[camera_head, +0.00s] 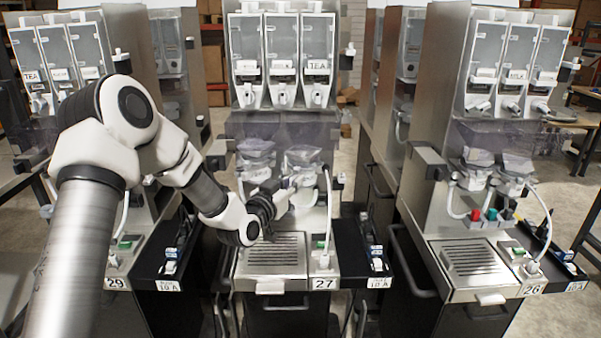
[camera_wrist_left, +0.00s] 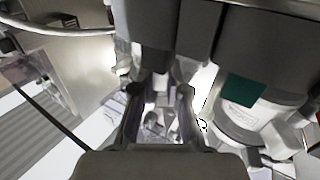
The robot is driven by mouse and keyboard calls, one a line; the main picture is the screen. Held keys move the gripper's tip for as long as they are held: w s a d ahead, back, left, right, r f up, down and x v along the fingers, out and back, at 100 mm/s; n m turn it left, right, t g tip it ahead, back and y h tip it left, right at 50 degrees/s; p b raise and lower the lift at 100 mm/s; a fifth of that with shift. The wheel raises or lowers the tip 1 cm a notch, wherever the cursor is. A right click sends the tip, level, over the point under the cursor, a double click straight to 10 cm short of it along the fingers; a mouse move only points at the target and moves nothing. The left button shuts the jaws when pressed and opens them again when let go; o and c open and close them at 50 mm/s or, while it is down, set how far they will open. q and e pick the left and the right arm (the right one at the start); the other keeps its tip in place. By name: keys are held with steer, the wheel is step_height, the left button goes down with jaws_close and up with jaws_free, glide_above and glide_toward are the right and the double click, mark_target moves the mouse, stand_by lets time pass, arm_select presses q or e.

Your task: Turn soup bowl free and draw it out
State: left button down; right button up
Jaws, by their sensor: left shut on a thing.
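Machine 27 in the middle of the head view has two pale, clear-topped mixing bowls, a left one (camera_head: 256,158) and a right one (camera_head: 303,157). No readable label shows which is the soup bowl. My left gripper (camera_head: 287,192) is just below and in front of them, shut on a pale part that I take to belong to the soup bowl. The fingers and arm hide most of it. In the left wrist view the two fingers (camera_wrist_left: 160,92) flank a pale part. A white round body (camera_wrist_left: 245,118) with a green patch is to their right. My right gripper is out of view.
A slotted drip tray (camera_head: 275,250) lies below the gripper. A white hose (camera_head: 329,205) stands to its right. Machine 26 (camera_head: 500,165) is at right, with red and green knobs under its bowls. Machine 29 (camera_head: 115,283) is at left, partly behind my arm.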

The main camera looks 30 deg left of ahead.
arm_select(q)
steer(key=shift+w+r, duration=0.1)
steer(key=shift+r, duration=0.15)
steer(key=n+y, duration=0.1)
steer(key=n+y+b, duration=0.1)
steer(key=y, duration=0.1)
steer(key=shift+w+d+r, duration=0.1)
steer(key=shift+d, duration=0.3)
steer(key=shift+d, duration=0.1)
steer(key=n+y, duration=0.1)
steer(key=y+b, duration=0.1)
steer(key=shift+w+d+n+g+y, duration=0.15)
steer(key=shift+d+n+g+y, duration=0.25)
